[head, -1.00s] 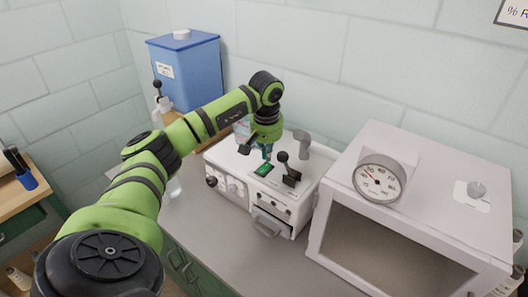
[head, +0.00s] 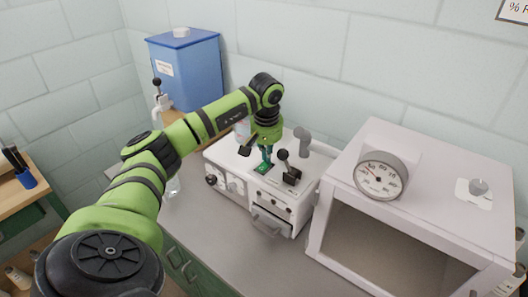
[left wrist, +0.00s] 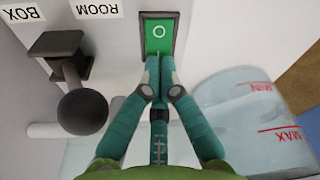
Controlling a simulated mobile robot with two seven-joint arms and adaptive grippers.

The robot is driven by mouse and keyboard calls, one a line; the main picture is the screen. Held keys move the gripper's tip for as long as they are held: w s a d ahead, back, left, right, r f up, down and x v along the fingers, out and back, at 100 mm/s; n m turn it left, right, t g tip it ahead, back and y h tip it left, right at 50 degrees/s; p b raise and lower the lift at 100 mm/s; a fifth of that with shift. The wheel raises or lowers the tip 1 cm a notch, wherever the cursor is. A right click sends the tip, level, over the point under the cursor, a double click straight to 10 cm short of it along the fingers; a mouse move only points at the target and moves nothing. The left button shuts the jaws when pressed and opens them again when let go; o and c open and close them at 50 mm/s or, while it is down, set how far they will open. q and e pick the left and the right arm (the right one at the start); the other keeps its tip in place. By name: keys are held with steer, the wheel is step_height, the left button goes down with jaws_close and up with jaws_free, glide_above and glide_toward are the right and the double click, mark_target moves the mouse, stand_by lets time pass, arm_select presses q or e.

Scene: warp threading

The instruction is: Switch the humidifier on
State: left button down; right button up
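The humidifier (head: 228,172) is a white box on the grey bench, with knobs on its front and a clear tank at its back. On its top is a green rocker switch (head: 262,168). In the left wrist view the switch (left wrist: 159,33) shows a white O on its visible half. My left gripper (head: 266,160) points down at the switch from above. In the left wrist view its two teal fingers (left wrist: 160,64) are shut together with nothing between them. Their tips lie over the near end of the switch and hide it. I cannot tell whether they touch it. My right gripper is not in view.
A black-knobbed lever (head: 288,170) stands close beside the switch, labelled BOX and ROOM. A grey spout (head: 302,136) rises behind it. A white chamber with a dial (head: 380,176) stands to the right. A blue tank (head: 188,72) is at the back left.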

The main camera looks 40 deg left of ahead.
arm_select(q)
steer(key=shift+f+b, duration=0.35)
steer(key=shift+f, duration=0.2)
steer(key=shift+r, duration=0.1)
step_height(320, 180, up, 7)
steer(key=p, duration=0.5)
steer(key=shift+p, duration=0.35)
stand_by(0.5)
